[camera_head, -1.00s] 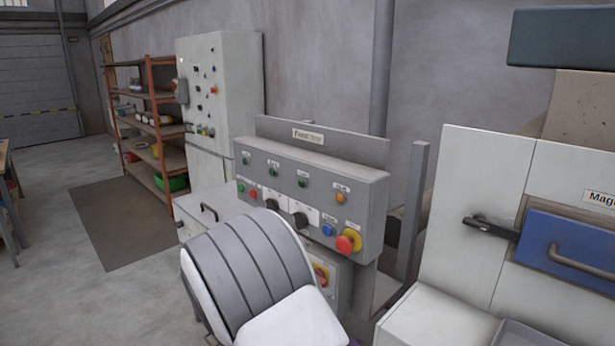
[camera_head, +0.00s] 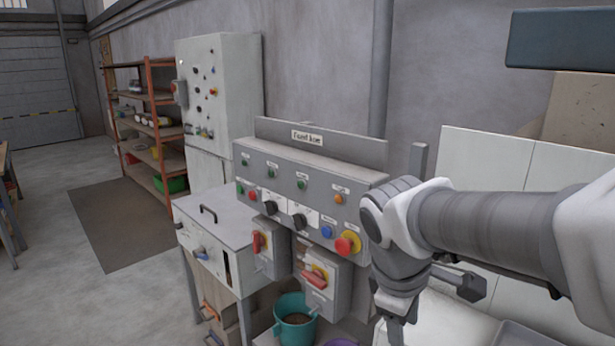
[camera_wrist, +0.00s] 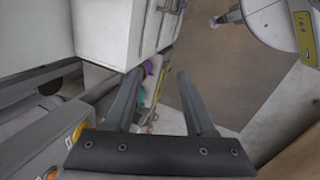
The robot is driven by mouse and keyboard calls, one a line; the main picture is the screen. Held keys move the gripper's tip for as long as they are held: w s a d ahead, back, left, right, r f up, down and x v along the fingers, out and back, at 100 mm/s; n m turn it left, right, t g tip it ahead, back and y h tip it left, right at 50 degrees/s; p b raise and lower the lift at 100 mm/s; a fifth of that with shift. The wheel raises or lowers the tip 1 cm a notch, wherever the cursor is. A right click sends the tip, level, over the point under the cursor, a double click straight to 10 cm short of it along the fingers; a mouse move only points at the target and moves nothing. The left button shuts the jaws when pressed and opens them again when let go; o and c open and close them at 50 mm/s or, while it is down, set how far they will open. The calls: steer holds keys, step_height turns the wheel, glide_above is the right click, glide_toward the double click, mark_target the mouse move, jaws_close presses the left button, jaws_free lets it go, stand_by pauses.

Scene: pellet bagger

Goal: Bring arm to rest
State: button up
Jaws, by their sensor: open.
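My arm reaches in from the right in the head view. My gripper (camera_head: 395,330) hangs from its wrist at the lower right, in front of the white cabinet and right of the grey control panel (camera_head: 300,190). The fingertips are cut off at the lower edge there. In the wrist view my gripper (camera_wrist: 155,85) shows two grey fingers spread apart, with nothing between them. Below and beyond them are the floor and the side of a pale cabinet (camera_wrist: 105,30).
Two red-handled switch boxes (camera_head: 318,280) sit below the panel. A teal bucket (camera_head: 294,320) stands beneath them. A shelf rack (camera_head: 160,125) and tall cabinet (camera_head: 222,90) stand at the back left.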

steer(key=s+r+m+t+y, duration=0.1)
steer(key=s+m+t+y, duration=0.1)
steer(key=s+m, duration=0.7)
steer(key=shift+a+r+m+t+y, duration=0.15)
steer(key=shift+r+m+t+y, duration=0.15)
steer(key=shift+m+t, duration=0.4)
steer(key=shift+s, duration=0.2)
